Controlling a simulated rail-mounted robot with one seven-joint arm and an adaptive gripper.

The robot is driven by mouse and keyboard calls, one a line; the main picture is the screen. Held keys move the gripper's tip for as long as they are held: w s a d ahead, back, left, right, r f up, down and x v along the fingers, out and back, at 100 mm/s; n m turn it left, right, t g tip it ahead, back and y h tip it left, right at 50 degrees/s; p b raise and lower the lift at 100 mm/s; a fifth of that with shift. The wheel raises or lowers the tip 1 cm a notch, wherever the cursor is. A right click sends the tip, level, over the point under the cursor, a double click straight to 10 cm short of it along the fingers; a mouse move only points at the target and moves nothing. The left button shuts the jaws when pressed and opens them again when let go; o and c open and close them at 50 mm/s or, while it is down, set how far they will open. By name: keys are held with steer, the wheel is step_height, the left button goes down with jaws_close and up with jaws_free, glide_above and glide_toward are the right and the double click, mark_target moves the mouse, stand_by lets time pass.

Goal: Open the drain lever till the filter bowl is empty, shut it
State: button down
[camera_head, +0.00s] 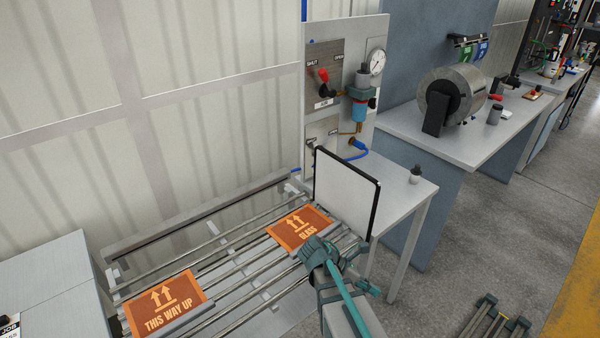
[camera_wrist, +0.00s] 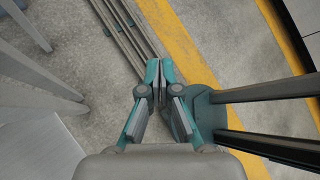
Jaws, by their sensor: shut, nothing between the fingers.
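The filter bowl (camera_head: 359,112) is a blue, see-through cup under a teal housing on the upright grey panel. I cannot tell the liquid level in it. A brass fitting and pipe (camera_head: 356,128) run below the bowl. A lower plate (camera_head: 322,129) left of them carries a small pale handle, too small to identify; I cannot tell which part is the drain lever. A red-handled lever (camera_head: 323,75) sits on a dark plate marked SHUT and OPEN, above an AIR label. My gripper (camera_wrist: 159,63) is shut and empty over the floor in the wrist view, away from the panel.
A framed white board (camera_head: 345,193) stands before the panel and hides part of its lower area. A pressure gauge (camera_head: 376,62) and blue hose (camera_head: 357,151) are on the panel. A small bottle (camera_head: 415,175) stands on the bench.

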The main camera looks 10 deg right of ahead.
steer(key=w+a+r+n+t, duration=0.1)
steer(key=w+a+r+t, duration=0.1)
steer(key=w, duration=0.5)
steer(key=w+a+r+n+t+h+b, duration=0.1)
steer(key=w+a+r+n+t, duration=0.1)
steer(key=w, duration=0.5)
steer(key=w+a+r+n+t+b, duration=0.1)
steer(key=w+a+r+t, duration=0.2)
steer(key=w+r, duration=0.3)
steer(key=shift+w+a+h, duration=0.4)
steer(key=shift+w+a, duration=0.45)
steer(key=shift+w, duration=0.25)
steer(key=w+a+r+n+t+b, duration=0.1)
steer(key=w+a+r+n+t, duration=0.2)
steer(key=w+a+r+t, duration=0.3)
steer(key=w+a+r, duration=0.3)
steer(key=w+a, duration=0.3)
steer(key=w, duration=0.1)
steer(key=shift+a+y, duration=0.35)
steer(key=shift+y, duration=0.05)
steer(key=w+d+p, duration=0.4)
steer(key=w+d, duration=0.5)
steer(key=shift+d+f, duration=0.35)
steer(key=shift+t, duration=0.3)
